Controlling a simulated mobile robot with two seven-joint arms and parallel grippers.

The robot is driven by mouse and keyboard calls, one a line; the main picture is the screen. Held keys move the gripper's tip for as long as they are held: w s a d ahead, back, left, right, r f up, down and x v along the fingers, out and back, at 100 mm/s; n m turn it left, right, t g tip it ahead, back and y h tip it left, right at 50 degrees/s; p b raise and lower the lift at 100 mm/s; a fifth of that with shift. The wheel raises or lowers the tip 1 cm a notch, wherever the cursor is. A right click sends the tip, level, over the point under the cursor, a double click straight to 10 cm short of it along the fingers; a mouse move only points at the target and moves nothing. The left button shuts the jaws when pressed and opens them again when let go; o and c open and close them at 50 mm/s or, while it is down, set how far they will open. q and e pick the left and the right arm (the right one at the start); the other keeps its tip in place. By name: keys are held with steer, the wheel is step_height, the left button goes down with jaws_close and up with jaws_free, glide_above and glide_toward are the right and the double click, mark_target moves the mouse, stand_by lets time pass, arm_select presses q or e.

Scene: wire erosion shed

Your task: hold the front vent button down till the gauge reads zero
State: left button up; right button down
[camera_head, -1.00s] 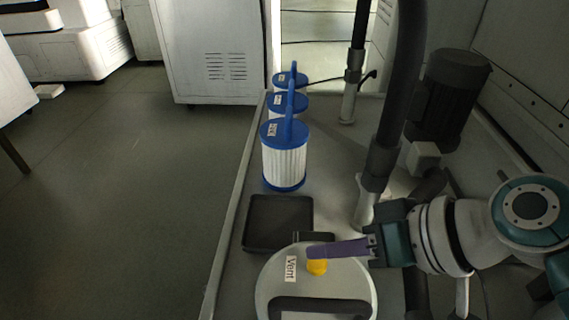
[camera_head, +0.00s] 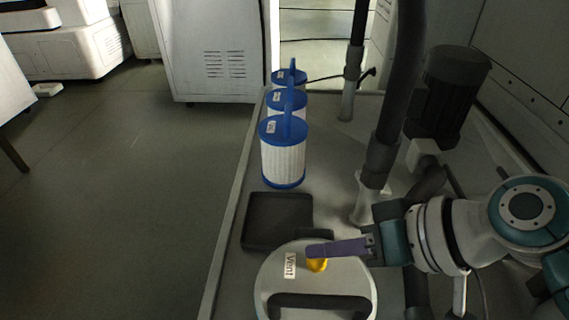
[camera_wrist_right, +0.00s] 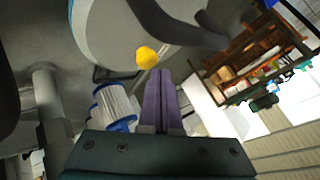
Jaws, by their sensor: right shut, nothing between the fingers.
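The yellow vent button (camera_head: 317,265) stands on the round grey lid (camera_head: 338,285), beside a label reading "Vent" (camera_head: 290,265). My right gripper (camera_head: 312,250) is shut and empty; its purple fingertips are over the button in the head view and cover its upper part. In the right wrist view the button (camera_wrist_right: 146,57) shows just beyond the shut fingertips (camera_wrist_right: 160,72). I cannot tell whether they touch it. No gauge can be made out in either view. My left gripper is not in view.
Blue-capped white filter cartridges (camera_head: 283,160) stand in a row behind an empty black tray (camera_head: 277,221). A black handle (camera_head: 320,304) crosses the lid's front. A dark hose (camera_head: 385,125) rises right of the tray, near my right arm. A dark motor (camera_head: 447,95) stands further back.

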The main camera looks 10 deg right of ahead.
steer(key=shift+f+b, duration=0.35)
steer(key=shift+f, duration=0.25)
stand_by(0.7)
stand_by(0.8)
stand_by(0.8)
steer(key=shift+r, duration=0.1)
stand_by(0.8)
steer(key=shift+s+r+p, duration=0.1)
steer(key=shift+r+p, duration=0.75)
steer(key=shift+p, duration=0.25)
steer(key=shift+r, duration=0.1)
